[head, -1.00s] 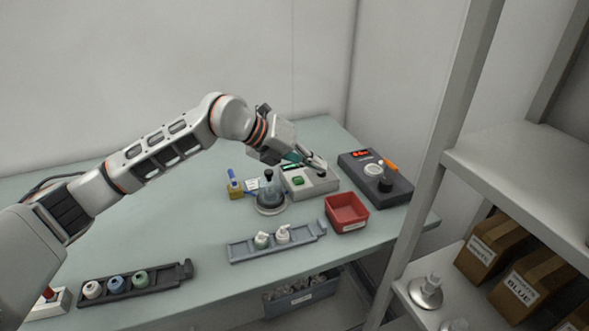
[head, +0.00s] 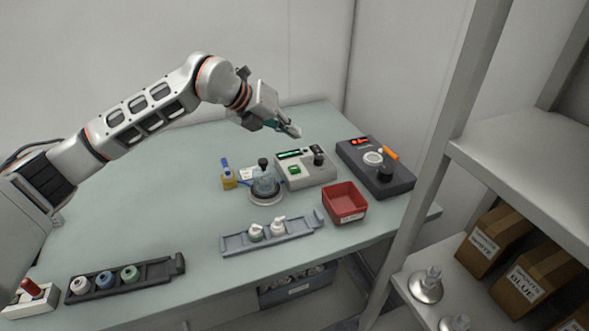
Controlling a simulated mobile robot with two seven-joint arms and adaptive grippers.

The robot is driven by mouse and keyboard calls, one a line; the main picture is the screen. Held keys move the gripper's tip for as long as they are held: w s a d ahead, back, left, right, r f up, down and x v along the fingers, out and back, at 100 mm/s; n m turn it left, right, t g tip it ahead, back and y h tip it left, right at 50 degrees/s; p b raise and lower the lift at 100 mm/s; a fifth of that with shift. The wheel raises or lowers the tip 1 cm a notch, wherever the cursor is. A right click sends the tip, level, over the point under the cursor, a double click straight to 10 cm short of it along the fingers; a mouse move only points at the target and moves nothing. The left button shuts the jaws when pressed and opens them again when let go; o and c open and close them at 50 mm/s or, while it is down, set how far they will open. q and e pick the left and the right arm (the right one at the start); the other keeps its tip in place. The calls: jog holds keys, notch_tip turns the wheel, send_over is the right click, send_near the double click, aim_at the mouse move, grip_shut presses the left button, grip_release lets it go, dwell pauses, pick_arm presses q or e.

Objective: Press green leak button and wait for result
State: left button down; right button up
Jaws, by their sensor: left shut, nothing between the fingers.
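The leak tester (head: 310,179) is a light grey box on the table with a green button (head: 294,170), a lit green display (head: 289,154) and a dark knob on top. The display text is too small to read. My left gripper (head: 295,131) is shut and empty, raised above and behind the tester, apart from the button. My right gripper is not in view.
A dark device with a red readout (head: 402,184) stands right of the tester. A red bin (head: 345,216) is in front. A grey rack (head: 236,245) holds two pump caps; a dark rack (head: 155,283) holds three coloured caps. Shelving (head: 510,150) stands at the right.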

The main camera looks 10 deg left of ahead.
pick_arm(q)
jog(key=b, duration=0.4)
send_over(292, 169)
notch_tip(292, 169, down, 7)
jog(key=shift+r, duration=0.1)
jog(key=shift+f, duration=0.7)
dwell(0.5)
jog(key=shift+f, duration=0.4)
